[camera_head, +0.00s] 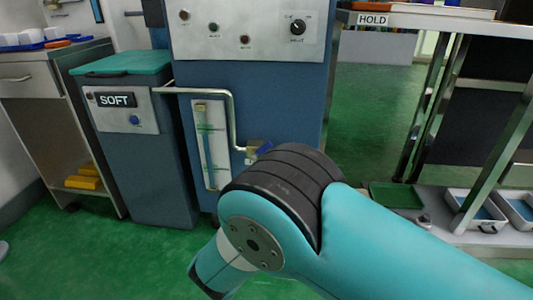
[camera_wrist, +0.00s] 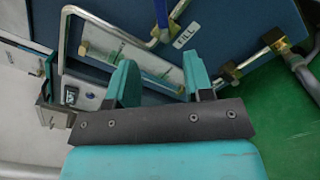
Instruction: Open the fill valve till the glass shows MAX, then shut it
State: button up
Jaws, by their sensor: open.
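The sight glass (camera_head: 208,145) is a tall pale panel with a clear tube and green marks on the front of the blue machine. I cannot read its level or a MAX mark. The fill valve (camera_head: 252,152) shows as brass with a blue handle, partly behind my arm. In the wrist view the valve's blue lever (camera_wrist: 161,12) rises from a brass body beside a white FILL label (camera_wrist: 186,34). The glass panel (camera_wrist: 140,58) lies slantwise behind my fingers. My gripper (camera_wrist: 160,80) is open and empty, apart from the lever. My arm hides it in the head view.
A bent metal pipe (camera_head: 232,105) runs from the SOFT cabinet (camera_head: 135,160) to the valve. Another brass fitting (camera_wrist: 274,40) with a grey hose sits right in the wrist view. A metal-framed HOLD table (camera_head: 425,22) stands right, with trays (camera_head: 460,225) below. Green floor is open between.

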aim_at(266, 148)
jog(key=w+b, duration=0.1)
jog(key=w, duration=0.4)
jog(key=w+b, duration=0.2)
jog(key=w, duration=0.3)
jog(key=w+b, duration=0.2)
jog(key=w, duration=0.3)
jog(key=shift+d+f, duration=0.1)
jog(key=shift+d, duration=0.25)
jog(key=shift+w, duration=0.45)
grip_shut()
